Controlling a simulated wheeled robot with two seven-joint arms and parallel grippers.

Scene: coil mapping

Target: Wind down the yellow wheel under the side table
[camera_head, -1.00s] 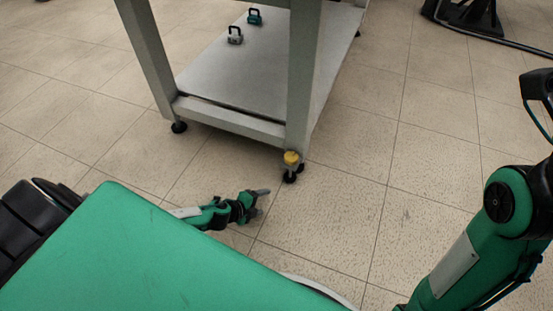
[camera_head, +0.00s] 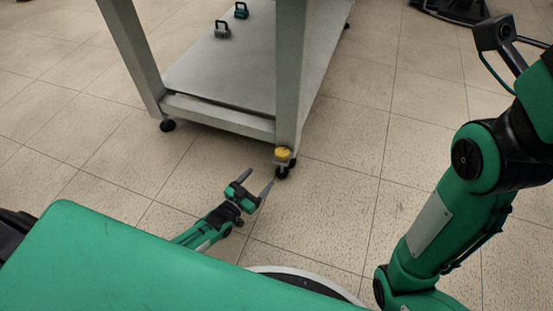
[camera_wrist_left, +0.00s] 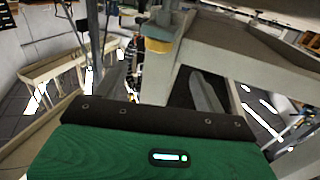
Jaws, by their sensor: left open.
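The yellow wheel (camera_head: 283,153) sits low on the near corner leg of the grey side table (camera_head: 218,117), just above a black foot. My left gripper (camera_head: 257,179) is open and empty, a little below and left of the wheel. Its fingers point up toward that table corner and appear apart from the wheel. In the left wrist view, the yellow wheel (camera_wrist_left: 158,45) shows at the upper middle under the table's corner, and one grey finger (camera_wrist_left: 205,95) shows to its right.
Two small padlock-like objects, one dark grey (camera_head: 222,30) and one teal (camera_head: 241,11), stand on the table's lower shelf. A black stand base (camera_head: 450,10) is at the top right. The tiled floor right of the table is clear.

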